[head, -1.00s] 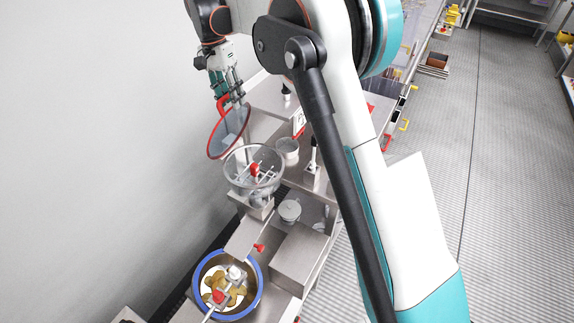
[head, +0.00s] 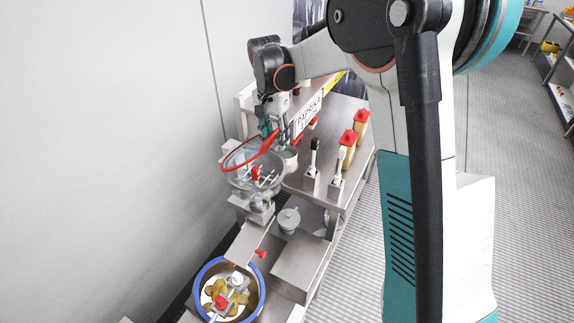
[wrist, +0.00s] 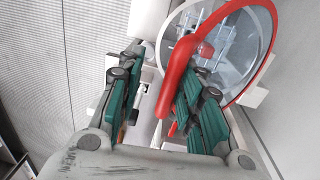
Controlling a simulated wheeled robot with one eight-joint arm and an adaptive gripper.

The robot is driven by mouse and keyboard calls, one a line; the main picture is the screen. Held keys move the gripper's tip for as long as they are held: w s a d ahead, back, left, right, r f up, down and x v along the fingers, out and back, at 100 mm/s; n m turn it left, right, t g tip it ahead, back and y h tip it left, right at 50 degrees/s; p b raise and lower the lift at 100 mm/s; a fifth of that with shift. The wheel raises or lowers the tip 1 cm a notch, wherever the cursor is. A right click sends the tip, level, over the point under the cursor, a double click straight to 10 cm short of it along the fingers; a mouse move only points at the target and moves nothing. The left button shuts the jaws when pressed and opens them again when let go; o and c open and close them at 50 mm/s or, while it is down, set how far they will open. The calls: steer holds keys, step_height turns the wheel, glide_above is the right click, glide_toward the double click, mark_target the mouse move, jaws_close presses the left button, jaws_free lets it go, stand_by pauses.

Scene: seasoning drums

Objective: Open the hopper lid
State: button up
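The hopper lid (head: 234,168) is a clear disc with a red rim, tilted over the clear hopper bowl (head: 240,186) in the head view. I cannot tell whether its low edge touches the bowl. The lid also shows in the wrist view (wrist: 274,40). Its red handle (wrist: 176,80) runs down between my fingers. My gripper (wrist: 165,108) is open around the handle, nearer its right fingers, with a gap on the left. In the head view, my gripper (head: 272,130) is at the lid's far upper side; its fingertips are partly hidden.
A blue-rimmed drum (head: 262,292) with brown pieces stands in front. A metal bench (head: 325,200) to the right holds black-topped (head: 313,158) and white-topped (head: 339,165) holders and red-capped containers (head: 349,150). A paprika sign (head: 308,115) stands just right of my gripper. The wall is close on the left.

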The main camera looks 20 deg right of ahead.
steer(key=s+d+f+t+y+b, duration=0.1)
steer(key=s+d+f+b, duration=0.1)
steer(key=f, duration=0.5)
steer(key=shift+s+d+f, duration=0.4)
steer(key=shift+s+d, duration=0.05)
steer(key=shift+d, duration=0.05)
